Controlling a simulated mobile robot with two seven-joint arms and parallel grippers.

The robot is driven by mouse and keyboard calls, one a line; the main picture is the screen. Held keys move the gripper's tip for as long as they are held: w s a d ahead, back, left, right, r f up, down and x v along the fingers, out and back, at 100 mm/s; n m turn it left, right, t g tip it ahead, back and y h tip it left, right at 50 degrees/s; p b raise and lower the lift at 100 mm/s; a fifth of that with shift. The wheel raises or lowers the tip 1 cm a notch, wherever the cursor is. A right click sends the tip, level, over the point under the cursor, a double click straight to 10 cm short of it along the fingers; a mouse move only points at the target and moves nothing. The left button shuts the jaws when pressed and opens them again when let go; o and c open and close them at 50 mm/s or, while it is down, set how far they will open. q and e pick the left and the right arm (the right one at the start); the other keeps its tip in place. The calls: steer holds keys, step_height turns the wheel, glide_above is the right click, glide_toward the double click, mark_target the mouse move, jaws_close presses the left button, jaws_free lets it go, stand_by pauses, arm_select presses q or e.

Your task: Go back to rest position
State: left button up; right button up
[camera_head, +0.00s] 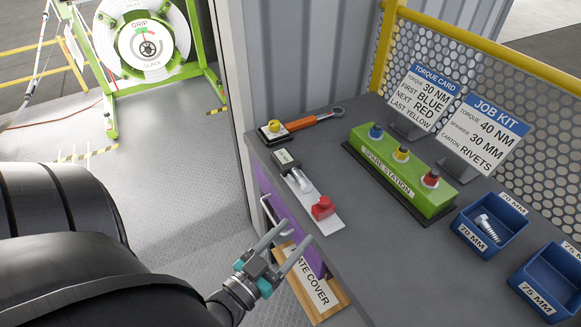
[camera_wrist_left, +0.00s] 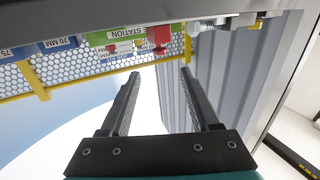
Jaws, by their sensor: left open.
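My left gripper (camera_head: 286,248) is open and empty. It hangs in front of the workbench edge, near the purple drawer front (camera_head: 290,222) and its pale handle. In the left wrist view its two fingers (camera_wrist_left: 160,78) stand apart with nothing between them. My dark left arm (camera_head: 70,250) fills the lower left of the head view. My right gripper does not show in either view.
The grey workbench (camera_head: 370,240) carries a green spare station (camera_head: 405,175), an orange wrench (camera_head: 310,121), a red-knobbed panel (camera_head: 322,208) and blue bins (camera_head: 488,225). Open floor (camera_head: 170,200) lies left.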

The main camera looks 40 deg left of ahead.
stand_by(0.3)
arm_select(q)
steer(key=s+d+f+g+b, duration=0.2)
steer(key=s+f+g, duration=0.15)
steer(key=f, duration=0.95)
steer(key=s+d+f+g+b, duration=0.1)
steer(key=s+d+f+g, duration=0.2)
steer(key=f, duration=1)
steer(key=s+a+f+m+g+b, duration=0.1)
steer(key=s+f+m+g+b, duration=0.1)
steer(key=s+f+g, duration=0.8)
steer(key=s+f+b, duration=0.1)
steer(key=s+f, duration=0.7)
steer(key=s, duration=0.1)
steer(key=shift+s+b, duration=0.3)
steer(key=shift+b, duration=0.05)
